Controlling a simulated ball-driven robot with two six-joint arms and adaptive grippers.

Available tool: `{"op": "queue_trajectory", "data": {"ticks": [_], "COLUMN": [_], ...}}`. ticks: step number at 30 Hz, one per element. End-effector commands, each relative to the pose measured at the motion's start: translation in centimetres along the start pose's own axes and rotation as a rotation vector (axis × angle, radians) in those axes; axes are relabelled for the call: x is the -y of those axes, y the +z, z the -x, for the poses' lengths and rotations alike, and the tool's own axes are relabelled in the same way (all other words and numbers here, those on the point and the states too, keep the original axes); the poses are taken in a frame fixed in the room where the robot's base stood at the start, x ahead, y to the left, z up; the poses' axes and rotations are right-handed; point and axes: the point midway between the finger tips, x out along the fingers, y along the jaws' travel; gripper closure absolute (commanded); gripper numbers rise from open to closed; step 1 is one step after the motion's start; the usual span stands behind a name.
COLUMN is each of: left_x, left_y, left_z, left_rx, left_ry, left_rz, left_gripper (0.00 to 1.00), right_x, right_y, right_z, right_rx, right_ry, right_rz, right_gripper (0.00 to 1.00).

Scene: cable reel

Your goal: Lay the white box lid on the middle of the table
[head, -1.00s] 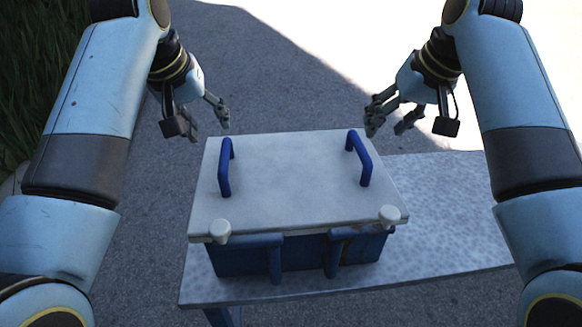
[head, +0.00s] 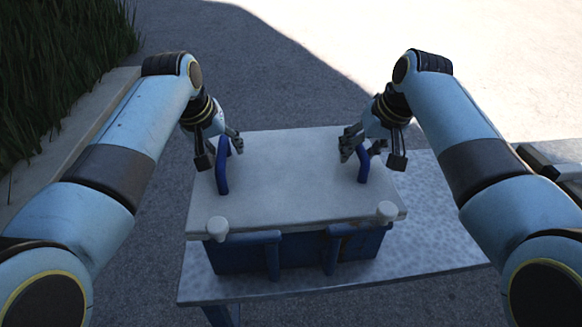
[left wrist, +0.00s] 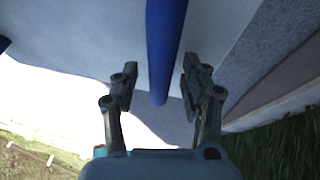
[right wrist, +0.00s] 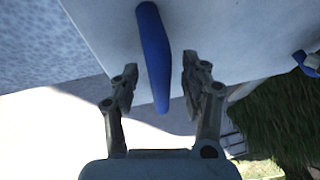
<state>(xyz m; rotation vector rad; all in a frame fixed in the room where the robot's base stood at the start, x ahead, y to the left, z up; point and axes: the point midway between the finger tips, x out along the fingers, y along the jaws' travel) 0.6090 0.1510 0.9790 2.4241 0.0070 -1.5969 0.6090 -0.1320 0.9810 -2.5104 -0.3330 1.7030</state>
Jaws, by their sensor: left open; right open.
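The white box lid (head: 290,185) lies on a blue box (head: 300,254) that stands on the left part of a grey table (head: 440,235). The lid has a blue left handle (head: 221,172) and a blue right handle (head: 364,166). My left gripper (head: 238,145) is open at the far end of the left handle. In the left wrist view that handle (left wrist: 163,50) stands between the open fingers (left wrist: 157,92). My right gripper (head: 345,150) is open at the right handle. In the right wrist view that handle (right wrist: 154,55) stands between the open fingers (right wrist: 157,92).
Two white knobs (head: 217,229) (head: 387,211) are at the lid's near corners. The table is bare to the right of the box. A dark object (head: 555,165) shows at the right edge, partly behind my right arm. Grass (head: 60,70) and a kerb are at the left.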

Motion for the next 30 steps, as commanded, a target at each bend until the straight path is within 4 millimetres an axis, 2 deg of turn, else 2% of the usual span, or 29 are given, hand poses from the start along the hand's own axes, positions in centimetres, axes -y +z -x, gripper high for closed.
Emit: {"op": "queue_trajectory", "data": {"ticks": [7,17,30], "left_x": [0.01,0.01,0.0], "left_y": [-0.01,0.0,0.0], "left_z": [-0.01,0.0,0.01], "left_rx": [0.0,0.0,0.0], "left_ry": [0.0,0.0,0.0], "left_rz": [0.0,0.0,-0.001], "left_gripper": [0.56,0.99,1.0], "right_x": [0.02,0.01,-0.03], "right_y": [-0.03,-0.02,-0.02], "right_z": [0.0,0.01,0.02], "right_rx": [-0.001,0.0,0.0], "right_ry": [0.0,0.0,0.001], "right_rz": [0.0,0.0,0.0], "right_gripper": [0.56,0.99,1.0]}}
